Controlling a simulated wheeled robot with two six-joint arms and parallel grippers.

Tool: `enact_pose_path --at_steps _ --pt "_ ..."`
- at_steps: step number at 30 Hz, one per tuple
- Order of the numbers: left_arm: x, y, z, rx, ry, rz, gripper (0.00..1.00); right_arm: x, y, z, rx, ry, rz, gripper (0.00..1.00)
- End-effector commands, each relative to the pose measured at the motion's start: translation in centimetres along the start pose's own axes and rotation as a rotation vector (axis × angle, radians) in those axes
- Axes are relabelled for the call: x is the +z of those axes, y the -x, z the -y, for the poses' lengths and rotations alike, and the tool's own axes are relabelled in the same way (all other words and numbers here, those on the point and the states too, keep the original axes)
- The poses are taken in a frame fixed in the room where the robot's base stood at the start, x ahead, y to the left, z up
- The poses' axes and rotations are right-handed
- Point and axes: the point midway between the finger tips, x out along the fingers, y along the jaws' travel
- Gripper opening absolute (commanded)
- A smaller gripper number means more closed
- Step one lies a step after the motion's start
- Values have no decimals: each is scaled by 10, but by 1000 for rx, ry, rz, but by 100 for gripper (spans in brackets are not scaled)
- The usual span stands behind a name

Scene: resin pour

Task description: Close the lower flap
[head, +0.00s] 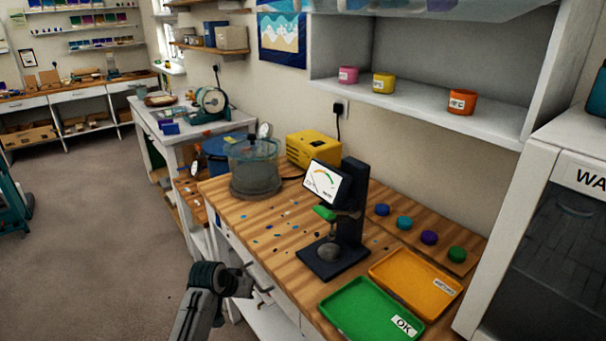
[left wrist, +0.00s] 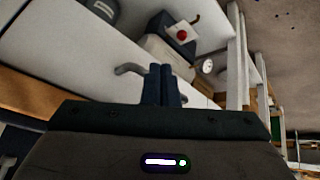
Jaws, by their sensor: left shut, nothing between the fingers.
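My left gripper (head: 246,282) is low in front of the workbench, by its white front. Its dark fingers (left wrist: 163,85) are together and empty in the left wrist view. A grey bar handle (left wrist: 130,69) on a white panel (left wrist: 85,55) is just beyond and left of the fingertips; I cannot tell whether they touch it. In the head view a pale panel (head: 268,314) shows low beside the gripper. I cannot tell for certain which panel is the lower flap. My right gripper is not in view.
The wooden bench top holds a black gauge stand (head: 350,225), a green tray (head: 365,308), an orange tray (head: 415,280) and a clear-walled pot (head: 255,170). A white wall cabinet (head: 430,106) with cups hangs above. The floor at left (head: 110,230) is clear.

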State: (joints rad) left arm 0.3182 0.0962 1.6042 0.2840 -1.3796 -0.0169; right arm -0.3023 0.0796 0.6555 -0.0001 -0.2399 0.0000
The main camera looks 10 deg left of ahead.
Motion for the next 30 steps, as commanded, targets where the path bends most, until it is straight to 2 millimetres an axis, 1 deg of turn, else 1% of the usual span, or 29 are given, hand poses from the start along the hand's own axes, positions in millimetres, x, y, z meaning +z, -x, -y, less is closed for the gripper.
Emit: enact_pose_path --at_steps 1,3,5,6,11,14,15,17,18,20,21,23,24,26,27,29,30 --pt "-16 15 -6 11 -16 -24 0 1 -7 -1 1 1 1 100" --pt "-34 38 -15 27 -36 -43 0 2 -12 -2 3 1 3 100" --pt "-48 58 -23 39 -56 -60 0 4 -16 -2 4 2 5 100" --pt "-60 62 -25 47 -55 -61 0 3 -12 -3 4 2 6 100" --pt "-105 84 -36 81 -69 -96 0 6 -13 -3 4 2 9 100" --pt "-138 103 -44 105 -81 -121 0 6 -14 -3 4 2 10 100" --pt "-152 113 -48 117 -88 -134 0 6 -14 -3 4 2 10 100" --pt "-174 129 -54 135 -99 -152 0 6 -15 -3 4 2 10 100" --pt "-192 143 -60 149 -109 -168 0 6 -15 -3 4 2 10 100" --pt "-218 166 -69 171 -126 -190 0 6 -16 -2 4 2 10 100" --pt "-236 184 -75 187 -139 -208 0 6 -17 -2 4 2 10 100" --pt "-262 213 -85 211 -160 -232 0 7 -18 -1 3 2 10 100" --pt "-278 233 -92 225 -175 -248 0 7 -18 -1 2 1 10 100" --pt "-300 264 -102 248 -199 -272 0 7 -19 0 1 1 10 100" --pt "-314 286 -109 263 -216 -287 0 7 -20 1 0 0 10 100" --pt "-333 320 -120 283 -243 -311 0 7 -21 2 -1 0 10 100" --pt "-344 344 -127 296 -262 -326 0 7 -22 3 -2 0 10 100"
